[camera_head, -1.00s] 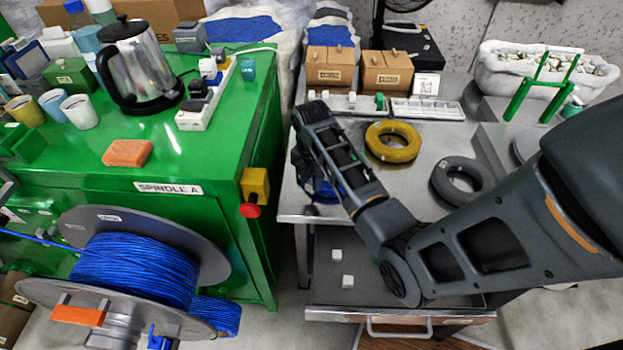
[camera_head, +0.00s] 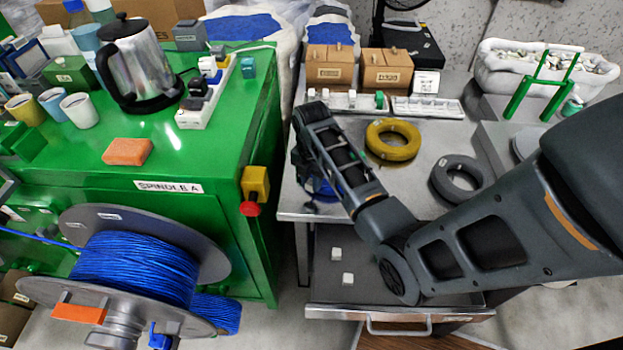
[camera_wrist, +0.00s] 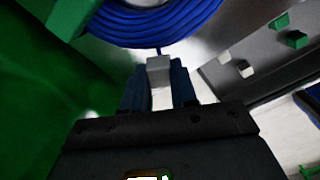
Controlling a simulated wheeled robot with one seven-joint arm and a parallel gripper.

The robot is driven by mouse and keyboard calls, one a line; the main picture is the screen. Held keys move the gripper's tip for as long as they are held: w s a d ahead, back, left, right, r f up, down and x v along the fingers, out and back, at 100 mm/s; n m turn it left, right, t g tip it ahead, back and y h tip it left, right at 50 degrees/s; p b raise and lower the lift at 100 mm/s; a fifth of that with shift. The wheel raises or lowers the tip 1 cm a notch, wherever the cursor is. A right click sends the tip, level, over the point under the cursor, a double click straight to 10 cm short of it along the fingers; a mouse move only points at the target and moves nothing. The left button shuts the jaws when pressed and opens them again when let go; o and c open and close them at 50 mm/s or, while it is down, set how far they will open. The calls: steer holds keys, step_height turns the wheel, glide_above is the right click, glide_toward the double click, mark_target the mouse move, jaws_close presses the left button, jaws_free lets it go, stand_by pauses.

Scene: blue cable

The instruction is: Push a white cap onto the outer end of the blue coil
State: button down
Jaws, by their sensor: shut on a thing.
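The blue coil (camera_wrist: 150,25) fills the top of the wrist view. In the head view only a small blue part (camera_head: 325,190) shows at the left of the steel table, mostly hidden by my arm. My gripper (camera_wrist: 159,86) is shut on a white cap (camera_wrist: 158,70), which looks grey in shade. The cap sits between the two blue fingers, just below the coil. A short blue cable end (camera_wrist: 158,51) reaches down to the cap's top; I cannot tell how far it is inside. Two more white caps (camera_head: 335,254) (camera_head: 348,279) lie in the open drawer.
The green cabinet (camera_head: 225,215) stands close on the left, with a yellow box and red button (camera_head: 253,190) on its side. A yellow coil (camera_head: 393,141) and a grey coil (camera_head: 455,180) lie on the steel table (camera_head: 430,120). The large blue spool (camera_head: 135,270) is at lower left.

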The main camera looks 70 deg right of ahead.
steer(key=shift+f, duration=0.75)
stand_by(2.1)
steer(key=c, duration=1.2)
jaws_free()
steer(key=shift+o, duration=0.4)
steer(key=o, duration=0.5)
steer(key=shift+r, duration=3.55)
